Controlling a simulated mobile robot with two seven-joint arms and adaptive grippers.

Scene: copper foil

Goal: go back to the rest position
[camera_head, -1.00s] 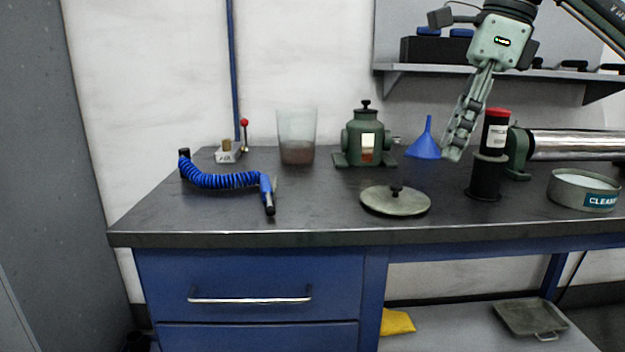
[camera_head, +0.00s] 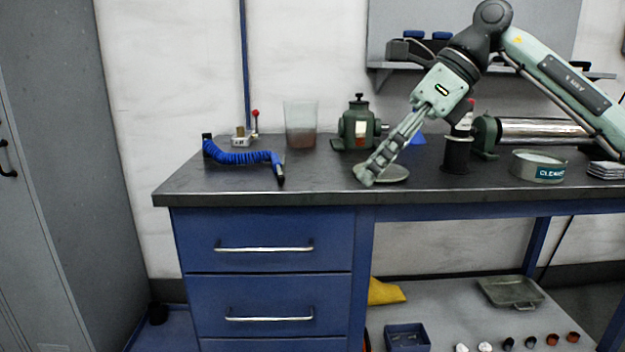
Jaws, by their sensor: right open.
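My right gripper (camera_head: 366,176) reaches in from the upper right and points down and left. Its fingertips are in front of the flat round lid (camera_head: 393,173) on the bench and hide part of it. The gripper is open, and I see nothing held in it. The right arm also covers part of the blue funnel (camera_head: 417,139) and passes in front of the black stand with the red-capped bottle (camera_head: 458,152). My left gripper is not in view.
The dark bench top (camera_head: 315,180) is clear at the front middle. A blue coiled hose (camera_head: 240,157), a clear beaker (camera_head: 301,125) and a green vessel (camera_head: 357,127) stand left of the gripper. A round tin (camera_head: 538,167) and metal roller (camera_head: 545,131) lie right. A grey locker (camera_head: 60,180) stands far left.

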